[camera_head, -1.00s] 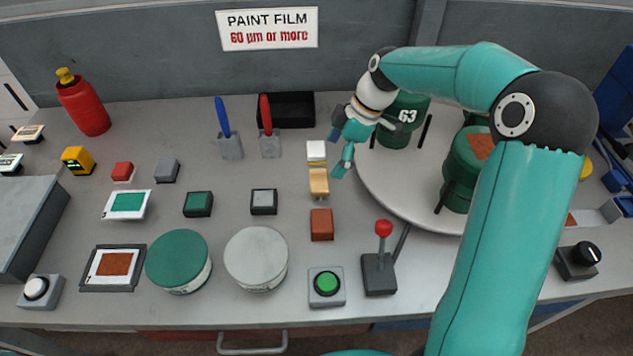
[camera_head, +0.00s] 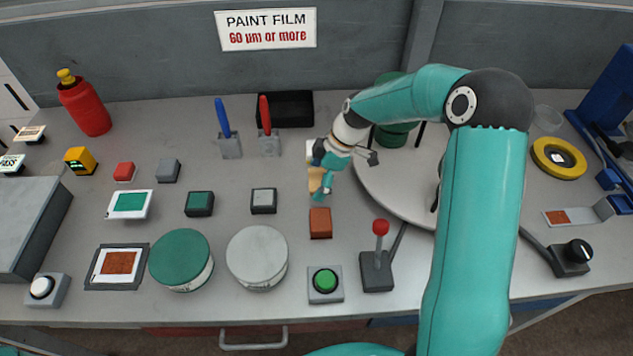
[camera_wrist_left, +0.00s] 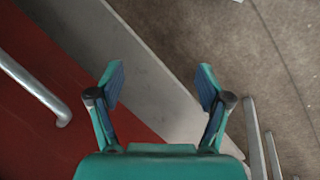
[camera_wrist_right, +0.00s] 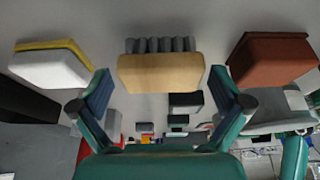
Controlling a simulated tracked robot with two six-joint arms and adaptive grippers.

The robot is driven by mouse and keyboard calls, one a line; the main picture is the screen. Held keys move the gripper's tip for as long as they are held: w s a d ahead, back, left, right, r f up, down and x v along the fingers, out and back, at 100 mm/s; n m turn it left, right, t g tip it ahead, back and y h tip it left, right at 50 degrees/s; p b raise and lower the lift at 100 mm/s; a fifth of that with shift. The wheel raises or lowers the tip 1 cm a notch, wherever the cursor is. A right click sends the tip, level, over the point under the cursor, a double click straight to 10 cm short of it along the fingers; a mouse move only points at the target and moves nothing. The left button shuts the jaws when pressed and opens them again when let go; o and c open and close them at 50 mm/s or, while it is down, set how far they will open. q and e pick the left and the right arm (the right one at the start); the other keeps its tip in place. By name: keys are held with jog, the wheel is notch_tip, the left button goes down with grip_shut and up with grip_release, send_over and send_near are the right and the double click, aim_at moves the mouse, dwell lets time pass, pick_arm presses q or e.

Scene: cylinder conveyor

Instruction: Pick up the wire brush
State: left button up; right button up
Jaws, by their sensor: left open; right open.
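The wire brush (camera_wrist_right: 160,72) is a tan wooden block with grey bristles. In the right wrist view it lies straight ahead, framed between my open fingertips and not gripped. In the head view the tan brush (camera_head: 313,180) is partly hidden behind my right gripper (camera_head: 321,178), which hangs over it from the right. I cannot tell the exact gap between fingers and brush. My left gripper (camera_wrist_left: 161,76) is open and empty, low over the floor by the red bench front; it is out of the head view.
Close to the brush are a white and yellow sponge (camera_wrist_right: 52,66) and a red-brown block (camera_head: 320,223). A joystick (camera_head: 377,262) and green button (camera_head: 325,283) stand nearer. Bare bench lies left of the brush.

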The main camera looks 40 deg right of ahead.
aim_at(317, 178)
jog(key=c, duration=1.1)
jog(key=shift+r, duration=0.2)
jog(key=shift+c, duration=0.3)
notch_tip(317, 178, up, 20)
jog(key=shift+f+b, duration=0.15)
jog(key=shift+b, duration=0.3)
